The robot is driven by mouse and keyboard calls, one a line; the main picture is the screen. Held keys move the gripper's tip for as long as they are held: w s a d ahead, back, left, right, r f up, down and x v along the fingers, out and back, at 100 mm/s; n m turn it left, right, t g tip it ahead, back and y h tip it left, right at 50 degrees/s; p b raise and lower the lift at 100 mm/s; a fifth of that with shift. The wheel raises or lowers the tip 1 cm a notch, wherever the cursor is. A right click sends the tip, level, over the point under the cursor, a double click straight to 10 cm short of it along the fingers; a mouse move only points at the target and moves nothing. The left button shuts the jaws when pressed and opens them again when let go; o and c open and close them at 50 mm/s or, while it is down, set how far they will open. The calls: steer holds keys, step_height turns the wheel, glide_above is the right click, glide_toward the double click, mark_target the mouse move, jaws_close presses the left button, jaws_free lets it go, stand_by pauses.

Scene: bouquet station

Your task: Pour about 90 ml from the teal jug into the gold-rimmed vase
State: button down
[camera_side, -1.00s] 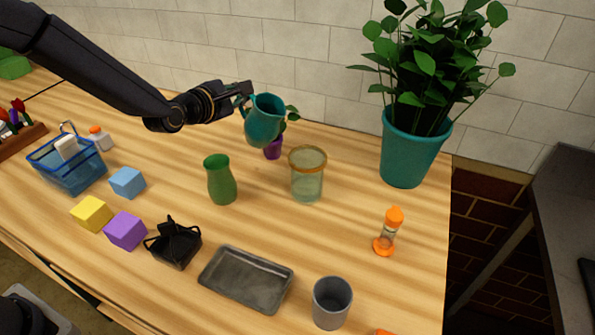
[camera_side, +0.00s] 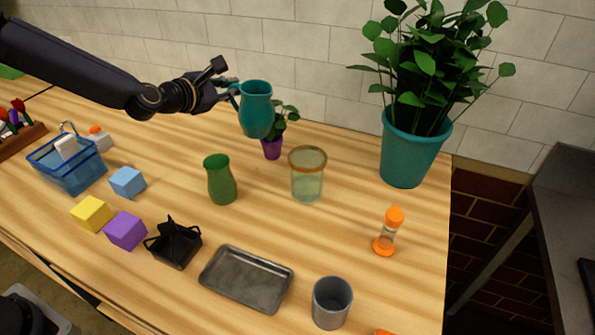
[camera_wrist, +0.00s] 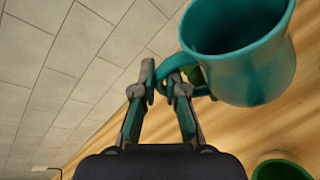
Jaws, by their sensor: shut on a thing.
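The teal jug (camera_side: 256,110) is in the air above the table, left of and higher than the gold-rimmed vase. It is nearly upright. My gripper (camera_side: 228,92) is shut on its handle, on the jug's left side. In the wrist view the jug (camera_wrist: 250,70) fills the upper right, and the gripper fingers (camera_wrist: 164,88) meet at its handle. The inside of the jug looks dark, and I cannot make out a liquid level. The gold-rimmed vase (camera_side: 307,178) is clear greenish glass and stands upright on the table. I see no stream between jug and vase.
A green vase (camera_side: 220,180) stands left of the gold-rimmed one. A small purple-potted plant (camera_side: 272,148) is behind the jug. A large teal planter (camera_side: 405,150), an orange hourglass (camera_side: 387,234), a metal tray (camera_side: 246,279) and a grey cup (camera_side: 331,302) stand around.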

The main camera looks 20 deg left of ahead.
steer(key=shift+w+a+n+b, duration=0.1)
steer(key=shift+a+n+b, duration=0.2)
stand_by(2.7)
